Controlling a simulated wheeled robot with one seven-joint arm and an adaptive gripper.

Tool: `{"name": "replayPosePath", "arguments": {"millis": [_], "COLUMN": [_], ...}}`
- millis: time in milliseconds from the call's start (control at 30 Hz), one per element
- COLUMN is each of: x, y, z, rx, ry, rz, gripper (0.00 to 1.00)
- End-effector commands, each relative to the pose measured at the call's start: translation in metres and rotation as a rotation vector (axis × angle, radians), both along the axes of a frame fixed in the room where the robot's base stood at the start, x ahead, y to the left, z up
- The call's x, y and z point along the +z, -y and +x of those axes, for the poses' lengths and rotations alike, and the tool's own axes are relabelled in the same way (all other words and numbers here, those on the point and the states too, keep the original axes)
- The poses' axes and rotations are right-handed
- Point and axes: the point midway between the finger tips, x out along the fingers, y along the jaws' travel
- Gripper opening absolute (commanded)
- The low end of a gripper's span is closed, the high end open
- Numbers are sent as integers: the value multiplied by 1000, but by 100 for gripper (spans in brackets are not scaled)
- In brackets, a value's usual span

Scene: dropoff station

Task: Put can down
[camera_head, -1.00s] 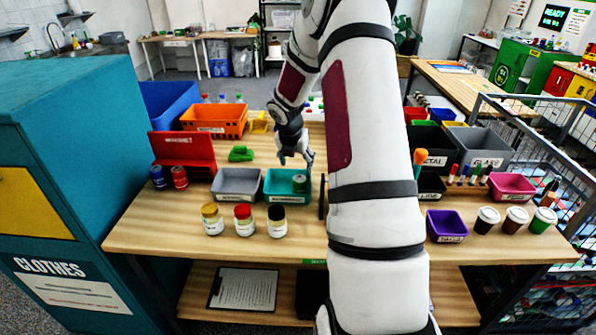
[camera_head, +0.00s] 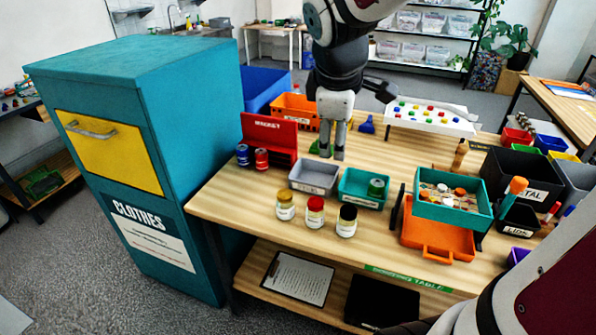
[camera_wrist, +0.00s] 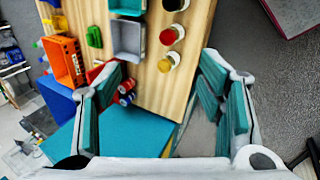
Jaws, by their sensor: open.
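My gripper (camera_head: 332,157) is open and empty, pointing down above the table behind the grey bin. In the wrist view its wide-spread jaws (camera_wrist: 160,105) hold nothing. A green can (camera_head: 376,188) stands in the teal bin (camera_head: 347,198), apart from my gripper. A blue can (camera_head: 242,155) and a red can (camera_head: 262,159) stand on the table in front of the red bin. The red can (camera_wrist: 127,86) and the blue can (camera_wrist: 125,99) also show between the jaws in the wrist view, lower down on the table.
A grey bin (camera_head: 313,178) sits left of the teal bin. Three lidded jars, yellow-topped (camera_head: 285,207), red-topped (camera_head: 315,212) and black-topped (camera_head: 347,221), line the front. A red bin (camera_head: 270,128) stands behind the cans. A teal clothes box (camera_head: 190,180) stands left of the table.

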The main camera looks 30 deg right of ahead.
Motion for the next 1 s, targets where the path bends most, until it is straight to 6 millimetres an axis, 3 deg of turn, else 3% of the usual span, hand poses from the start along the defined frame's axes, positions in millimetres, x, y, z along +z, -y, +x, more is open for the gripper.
{"name": "replayPosePath", "arguments": {"millis": [33,200,433,600,1000], "x": [9,23,22,20,19], "y": [-19,-71,-116,-127,-128], "z": [-15,-68,-123,-138,-138], "rx": [-63,-318,-570,-645,-654], "ry": [49,177,251,256,256], "rz": [46,263,522,601,607], "gripper": [62,62,62,62,62]}}
